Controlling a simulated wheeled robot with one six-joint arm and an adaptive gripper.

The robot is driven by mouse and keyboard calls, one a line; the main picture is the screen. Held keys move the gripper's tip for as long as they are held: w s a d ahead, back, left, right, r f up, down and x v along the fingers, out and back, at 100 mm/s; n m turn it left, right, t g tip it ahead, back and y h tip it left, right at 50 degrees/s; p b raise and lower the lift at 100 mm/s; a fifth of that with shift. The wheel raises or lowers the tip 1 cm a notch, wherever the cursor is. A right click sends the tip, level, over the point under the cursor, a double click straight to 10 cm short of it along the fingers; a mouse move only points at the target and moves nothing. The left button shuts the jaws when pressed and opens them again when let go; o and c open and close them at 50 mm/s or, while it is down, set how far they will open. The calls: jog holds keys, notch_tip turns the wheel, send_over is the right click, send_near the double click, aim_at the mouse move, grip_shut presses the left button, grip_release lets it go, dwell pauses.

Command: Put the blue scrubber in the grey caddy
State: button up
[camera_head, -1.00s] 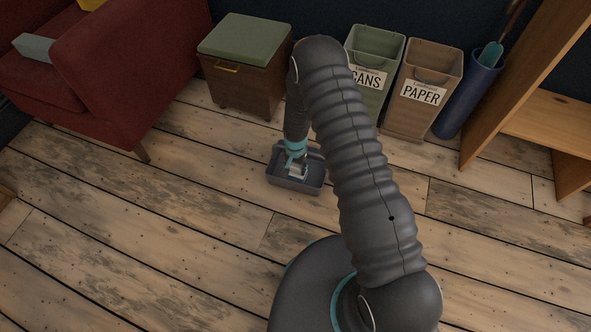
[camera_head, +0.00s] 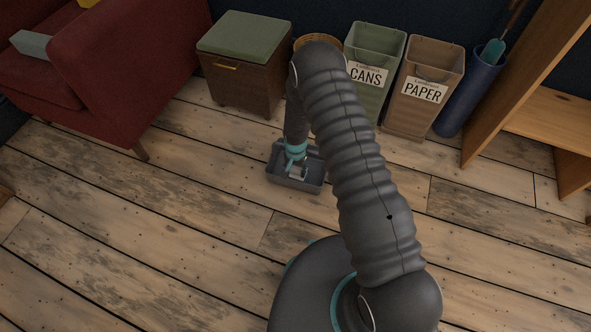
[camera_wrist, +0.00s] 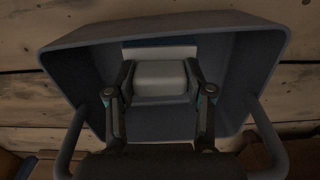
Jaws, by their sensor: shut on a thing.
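The grey caddy (camera_head: 283,181) stands on the wooden floor, partly hidden by my arm in the head view. In the wrist view the caddy (camera_wrist: 75,65) fills most of the picture, with its handle toward the bottom. My gripper (camera_head: 297,172) points down into it. In the wrist view my gripper (camera_wrist: 160,84) is shut on a pale grey-white block (camera_wrist: 160,74), seen within the caddy's walls.
A brown cabinet with a green top (camera_head: 243,60), a cans bin (camera_head: 370,75), a paper bin (camera_head: 424,90) and a blue cylinder (camera_head: 468,98) stand along the back. A red armchair (camera_head: 130,75) is at left, a wooden shelf (camera_head: 555,118) at right. The front floor is clear.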

jog(key=o, duration=1.3)
jog(key=shift+r+p, duration=0.45)
jog(key=shift+p, duration=0.05)
notch_tip(320, 180, up, 12)
notch_tip(320, 180, up, 18)
jog(key=t, duration=0.1)
send_over(296, 169)
jog(key=d, duration=0.4)
jog(key=s+d+r+n+t, duration=0.1)
jog(key=s+d+r, duration=0.2)
jog(key=r, duration=0.5)
jog(key=s+d+r+n+t, duration=0.1)
jog(key=s+d+r, duration=0.15)
jog(key=r, duration=0.55)
jog(key=s+d+r+t, duration=0.1)
jog(key=s+d+r, duration=0.1)
jog(key=s+r, duration=0.2)
jog(key=s+d+r+n, duration=0.1)
jog(key=s+r, duration=0.3)
jog(key=s, duration=0.7)
jog(key=s+d+r+n+t, duration=0.1)
jog(key=s+d+r, duration=0.3)
jog(key=s, duration=0.3)
jog(key=shift+s+r+t, duration=0.2)
jog(key=shift+s+t, duration=0.05)
jog(key=shift+t, duration=0.05)
